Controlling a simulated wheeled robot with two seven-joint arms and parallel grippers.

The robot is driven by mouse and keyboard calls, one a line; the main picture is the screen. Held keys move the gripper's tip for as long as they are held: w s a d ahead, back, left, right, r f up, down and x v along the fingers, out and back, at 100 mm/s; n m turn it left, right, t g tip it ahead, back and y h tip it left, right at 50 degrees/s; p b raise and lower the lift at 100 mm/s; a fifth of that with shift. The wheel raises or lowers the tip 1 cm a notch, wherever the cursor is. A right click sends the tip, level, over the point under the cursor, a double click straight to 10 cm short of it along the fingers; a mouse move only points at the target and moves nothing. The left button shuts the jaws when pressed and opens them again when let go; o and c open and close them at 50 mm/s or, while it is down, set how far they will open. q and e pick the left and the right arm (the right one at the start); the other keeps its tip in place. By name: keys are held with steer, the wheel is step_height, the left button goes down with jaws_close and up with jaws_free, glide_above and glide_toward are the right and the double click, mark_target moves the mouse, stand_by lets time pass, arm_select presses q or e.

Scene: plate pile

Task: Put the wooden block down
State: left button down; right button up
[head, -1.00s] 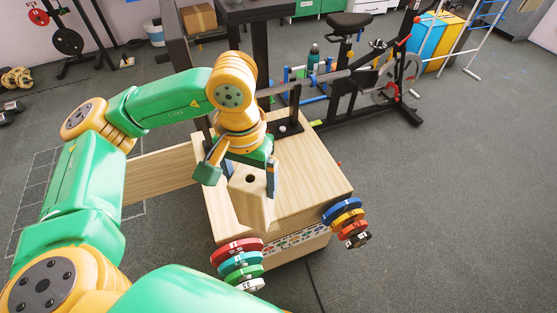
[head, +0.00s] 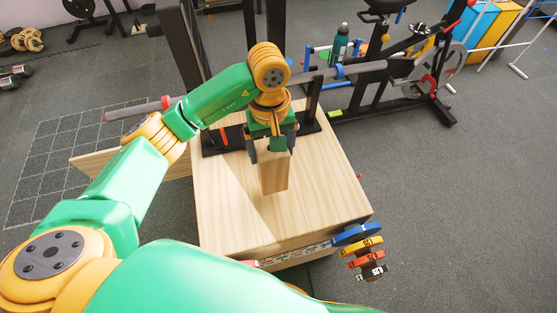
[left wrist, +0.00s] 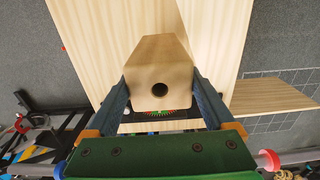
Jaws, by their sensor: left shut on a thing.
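The wooden block (head: 273,174) is pale wood and stands roughly upright over the wooden table top (head: 235,215). My left gripper (head: 273,155) is shut on its upper part. In the left wrist view the block (left wrist: 158,65) sits between the two fingers of the left gripper (left wrist: 162,85), with a dark round hole in its near end. I cannot tell whether its bottom touches the table top. My right gripper is not in view.
Black uprights on a base (head: 225,140) stand at the table's back, with a grey bar (head: 310,76) across. Coloured weight plates (head: 362,250) hang at the front right corner. The table top's front and right areas are clear.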

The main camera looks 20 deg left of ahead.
arm_select(q)
steer(key=f, duration=0.1)
steer(key=d+f+p, duration=0.1)
steer(key=f, duration=0.2)
steer(key=shift+w+d+f, duration=0.2)
steer(key=shift+w+f, duration=0.1)
steer(key=shift+w, duration=0.1)
steer(key=shift+f, duration=0.3)
jaws_free()
